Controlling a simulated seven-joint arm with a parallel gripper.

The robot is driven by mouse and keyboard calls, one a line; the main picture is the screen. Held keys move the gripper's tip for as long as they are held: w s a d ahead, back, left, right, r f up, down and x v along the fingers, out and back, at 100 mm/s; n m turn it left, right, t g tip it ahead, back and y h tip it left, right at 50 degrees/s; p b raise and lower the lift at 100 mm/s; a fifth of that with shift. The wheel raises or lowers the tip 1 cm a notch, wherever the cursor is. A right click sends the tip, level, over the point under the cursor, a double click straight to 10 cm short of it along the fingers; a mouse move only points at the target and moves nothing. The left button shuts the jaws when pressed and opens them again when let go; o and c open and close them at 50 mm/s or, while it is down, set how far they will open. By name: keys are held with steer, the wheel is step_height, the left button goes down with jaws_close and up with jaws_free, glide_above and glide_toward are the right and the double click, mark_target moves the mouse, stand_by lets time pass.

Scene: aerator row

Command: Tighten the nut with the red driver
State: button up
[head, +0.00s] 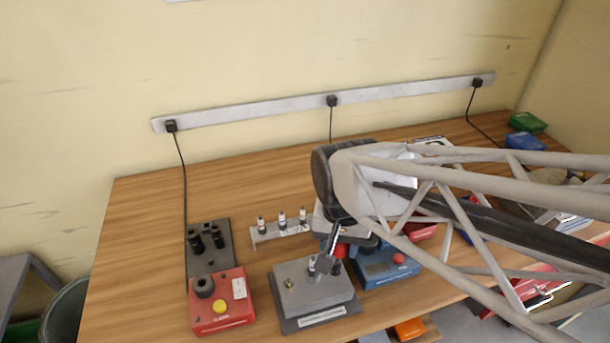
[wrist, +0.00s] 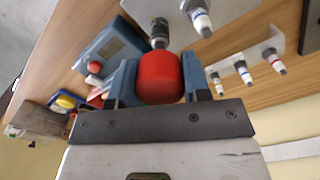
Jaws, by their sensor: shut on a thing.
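My gripper (wrist: 160,82) is shut on the red driver (wrist: 160,76), with a blue finger on each side of its handle. The driver's dark socket end (wrist: 158,36) points away from my gripper, toward the grey metal block (wrist: 228,8). In the head view the red driver (head: 340,251) shows partly beneath my arm, over the back right of the grey block (head: 291,270). A small upright fitting (head: 312,265) stands on this block. A banded piece on the block also shows in the wrist view (wrist: 199,16). I cannot make out the nut, or whether the socket touches anything.
A rack (head: 266,237) with three banded pieces stands behind the block. A red box (head: 221,303) with a yellow button and a dark holder (head: 211,262) with black sockets are at left. A blue device (head: 378,271) with a red button is close at right. Bare wood lies behind.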

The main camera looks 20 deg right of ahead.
steer(key=shift+m, duration=0.3)
steer(key=m, duration=0.5)
steer(key=shift+m, duration=1.1)
steer(key=m, duration=0.3)
steer(key=shift+m, duration=2.3)
